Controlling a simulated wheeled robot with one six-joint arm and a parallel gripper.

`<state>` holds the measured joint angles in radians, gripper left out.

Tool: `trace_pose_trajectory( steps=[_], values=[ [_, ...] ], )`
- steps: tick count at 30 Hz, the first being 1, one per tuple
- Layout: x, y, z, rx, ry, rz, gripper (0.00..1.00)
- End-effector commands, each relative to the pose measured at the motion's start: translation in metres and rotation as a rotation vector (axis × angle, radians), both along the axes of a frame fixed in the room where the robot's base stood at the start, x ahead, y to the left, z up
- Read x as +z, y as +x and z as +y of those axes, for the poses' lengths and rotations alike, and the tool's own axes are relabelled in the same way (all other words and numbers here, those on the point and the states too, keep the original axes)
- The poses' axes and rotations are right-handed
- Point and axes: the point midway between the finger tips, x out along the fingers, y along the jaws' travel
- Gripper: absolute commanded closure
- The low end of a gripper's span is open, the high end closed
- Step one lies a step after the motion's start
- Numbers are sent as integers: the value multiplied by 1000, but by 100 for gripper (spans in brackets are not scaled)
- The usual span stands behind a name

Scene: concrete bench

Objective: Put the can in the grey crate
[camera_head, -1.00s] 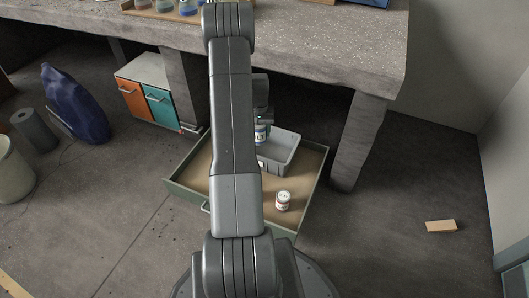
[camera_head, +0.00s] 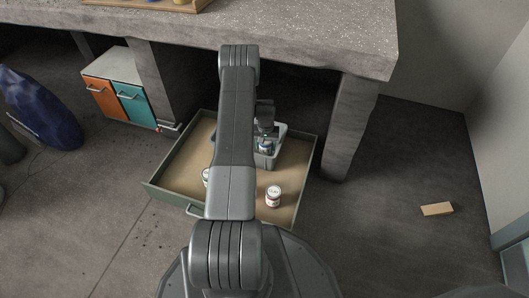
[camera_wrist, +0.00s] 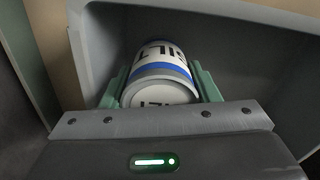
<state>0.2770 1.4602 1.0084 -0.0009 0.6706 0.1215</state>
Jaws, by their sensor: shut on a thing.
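A white can with a blue band and dark lettering (camera_wrist: 162,72) is between the green fingers of my gripper (camera_wrist: 160,88) in the wrist view. My gripper is shut on it. The grey crate (camera_wrist: 245,55) surrounds the can in that view, with its wall behind it. In the head view my gripper (camera_head: 264,138) is over the grey crate (camera_head: 266,161), and the can (camera_head: 264,148) shows at the crate's opening. My arm hides the crate's left part. I cannot tell whether the can touches the crate floor.
The crate stands in an open drawer (camera_head: 178,165) below the concrete bench (camera_head: 300,38). A white jar with a red band (camera_head: 273,196) stands in the drawer's front. Another jar (camera_head: 206,177) is partly behind my arm. A bench leg (camera_head: 349,125) rises close to the right.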

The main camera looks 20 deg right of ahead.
Motion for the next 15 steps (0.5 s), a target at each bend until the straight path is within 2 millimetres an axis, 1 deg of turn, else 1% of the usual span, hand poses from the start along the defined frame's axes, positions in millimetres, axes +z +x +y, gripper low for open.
trace_pose_trajectory(
  steps=[7,9,15],
  values=[
    [-33,0,0,1,0,-1,81],
    [-36,1,0,1,-1,-2,81],
    [-34,1,0,1,-1,-2,81]
  ],
)
